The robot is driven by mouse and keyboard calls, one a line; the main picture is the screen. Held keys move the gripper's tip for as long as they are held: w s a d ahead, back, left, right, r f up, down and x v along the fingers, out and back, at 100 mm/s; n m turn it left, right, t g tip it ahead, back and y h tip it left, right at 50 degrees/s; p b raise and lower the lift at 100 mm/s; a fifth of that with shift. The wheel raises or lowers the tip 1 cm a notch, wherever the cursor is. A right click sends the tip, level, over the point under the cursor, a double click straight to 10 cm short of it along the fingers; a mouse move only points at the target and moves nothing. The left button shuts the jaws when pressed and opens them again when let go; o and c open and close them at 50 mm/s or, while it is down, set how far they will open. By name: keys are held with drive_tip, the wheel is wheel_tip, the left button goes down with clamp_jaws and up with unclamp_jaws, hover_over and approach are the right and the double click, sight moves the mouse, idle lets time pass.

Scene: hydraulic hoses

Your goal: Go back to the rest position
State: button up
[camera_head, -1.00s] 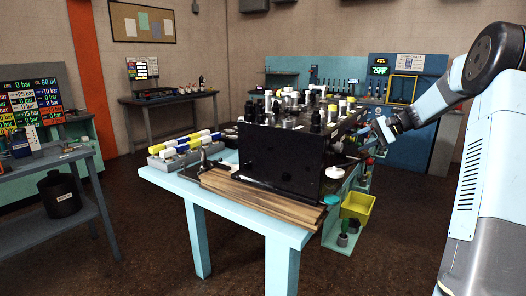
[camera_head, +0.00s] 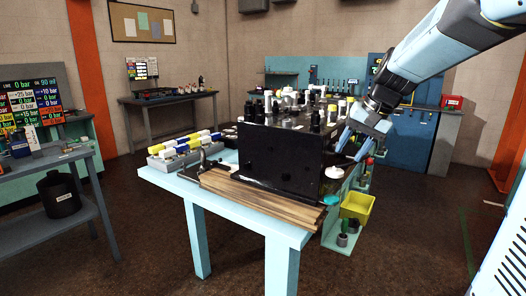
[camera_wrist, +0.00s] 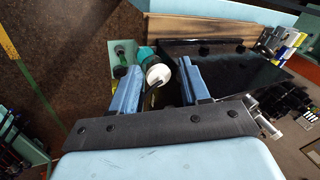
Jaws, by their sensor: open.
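My gripper (camera_head: 350,150) is at the right side of the black block (camera_head: 278,160) on the light blue table (camera_head: 178,184). It points down and to the left. In the wrist view my gripper (camera_wrist: 160,85) shows two blue fingers spread apart, with nothing held between them. A white round cap (camera_wrist: 158,74) and a teal part (camera_wrist: 146,53) show beyond the gap between the fingers. The black block (camera_wrist: 235,70) lies behind the right finger in that view. I cannot tell whether a finger touches the block.
Hose fittings crowd the block's top. A wooden board (camera_head: 262,198) lies along the table front. A yellow bin (camera_head: 357,207) sits low at the right on a green shelf (camera_head: 333,240). A workbench (camera_head: 40,165) stands at the left. The floor right of the table is open.

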drive_tip(key=s+f+n+t+h, duration=0.1)
drive_tip(key=s, duration=0.9)
drive_tip(key=s+d+f+n+t+h, duration=0.1)
drive_tip(key=s+f+n+h, duration=0.1)
drive_tip(key=s, duration=0.9)
drive_tip(key=shift+t+h, duration=0.3)
drive_tip(key=shift+f, duration=0.1)
idle(0.6)
